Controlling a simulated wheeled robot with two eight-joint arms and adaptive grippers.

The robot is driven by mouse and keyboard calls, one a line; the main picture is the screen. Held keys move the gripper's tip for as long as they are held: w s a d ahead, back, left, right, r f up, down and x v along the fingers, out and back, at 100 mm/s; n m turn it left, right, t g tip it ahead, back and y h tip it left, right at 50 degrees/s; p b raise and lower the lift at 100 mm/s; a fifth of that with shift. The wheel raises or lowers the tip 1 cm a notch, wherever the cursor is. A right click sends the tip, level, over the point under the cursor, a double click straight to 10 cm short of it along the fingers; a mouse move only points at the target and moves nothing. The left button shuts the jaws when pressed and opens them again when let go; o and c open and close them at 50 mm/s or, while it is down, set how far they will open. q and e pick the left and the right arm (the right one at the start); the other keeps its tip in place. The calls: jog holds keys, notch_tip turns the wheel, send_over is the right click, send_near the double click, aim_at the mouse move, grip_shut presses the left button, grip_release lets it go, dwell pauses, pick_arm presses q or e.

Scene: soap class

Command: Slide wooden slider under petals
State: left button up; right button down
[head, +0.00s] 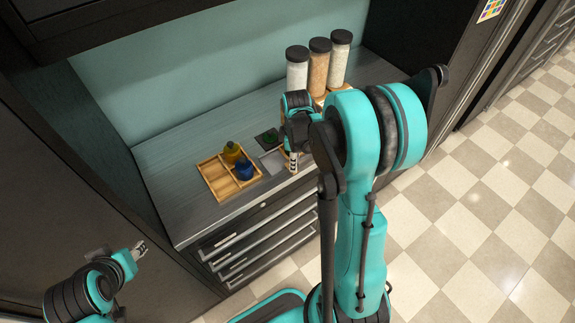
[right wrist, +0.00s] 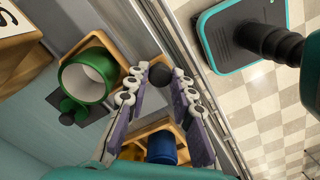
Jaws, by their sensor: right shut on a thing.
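My right gripper (right wrist: 158,80) is closed around a dark round knob (right wrist: 158,73) at its fingertips. In the head view this gripper (head: 291,165) is low at the counter's front edge, partly hidden by my own arm. Tan wooden edging (right wrist: 121,58) lies beside the knob around a green cylinder (right wrist: 88,74); I cannot tell whether it is the wooden slider or joined to the knob. No petals can be made out. My left gripper (head: 140,249) is at the lower left, away from the counter, and too small to judge.
A divided wooden tray (head: 214,180) on the counter holds a yellow bottle (head: 231,152) and a blue bottle (head: 244,169). Jars with black lids (head: 319,63) stand at the back right. Bare counter (head: 173,163) lies left of the tray. Drawers (head: 262,240) are below.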

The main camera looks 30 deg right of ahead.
jog(key=d, duration=0.6)
jog(key=w+d+b, duration=0.1)
jog(key=d, duration=1.1)
jog(key=shift+w, duration=0.2)
jog(key=c, duration=1.3)
grip_release()
notch_tip(320, 180, up, 12)
